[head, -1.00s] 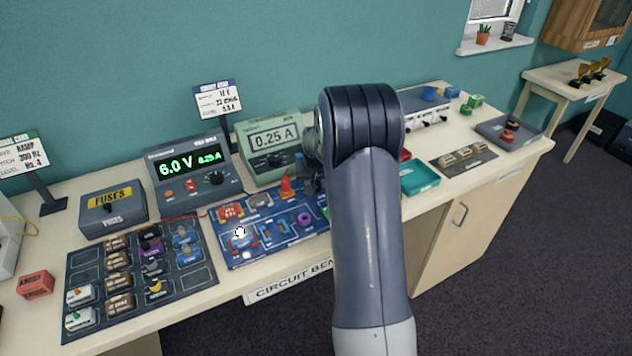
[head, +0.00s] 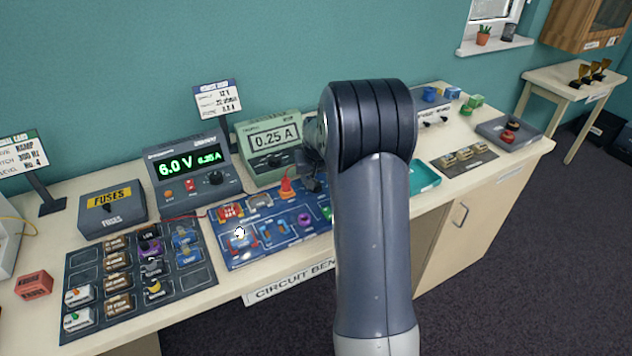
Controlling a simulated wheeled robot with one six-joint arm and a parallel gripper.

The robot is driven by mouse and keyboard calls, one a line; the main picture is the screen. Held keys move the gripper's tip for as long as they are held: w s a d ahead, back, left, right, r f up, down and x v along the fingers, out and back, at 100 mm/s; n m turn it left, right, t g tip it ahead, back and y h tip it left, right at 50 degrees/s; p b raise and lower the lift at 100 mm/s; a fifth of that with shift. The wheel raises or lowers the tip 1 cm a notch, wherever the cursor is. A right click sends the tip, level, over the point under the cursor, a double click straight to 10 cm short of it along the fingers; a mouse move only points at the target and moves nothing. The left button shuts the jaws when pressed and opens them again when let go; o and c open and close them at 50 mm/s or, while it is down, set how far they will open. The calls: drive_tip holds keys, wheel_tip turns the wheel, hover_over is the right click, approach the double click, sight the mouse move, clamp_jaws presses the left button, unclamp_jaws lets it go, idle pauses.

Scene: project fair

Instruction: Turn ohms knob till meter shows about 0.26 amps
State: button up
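The green meter (head: 268,144) stands at the back of the bench and its display reads 0.25 A. The blue circuit board (head: 232,262) lies in front of it with several coloured parts. A purple round part (head: 305,219) sits near its right side and an orange-red peg-shaped part (head: 287,188) near its back edge. I cannot tell which part is the ohms knob; my arm covers the board's right end. A dark bit of my gripper (head: 312,183) shows over the board's back right, beside the arm. Its fingertips and what they touch are hidden.
A fuses box (head: 112,208) and a dark tray of component blocks (head: 75,257) are further left. A teal tray (head: 424,177) lies right of my arm.

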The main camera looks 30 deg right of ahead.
drive_tip(key=v, duration=0.7)
drive_tip(key=shift+b, duration=0.35)
drive_tip(key=p+x, duration=0.1)
drive_tip(key=x, duration=0.9)
drive_tip(key=shift+w+f+p, duration=0.1)
drive_tip(key=shift+f+p, duration=0.15)
drive_tip(key=shift+p, duration=0.05)
drive_tip(key=shift+r, duration=0.15)
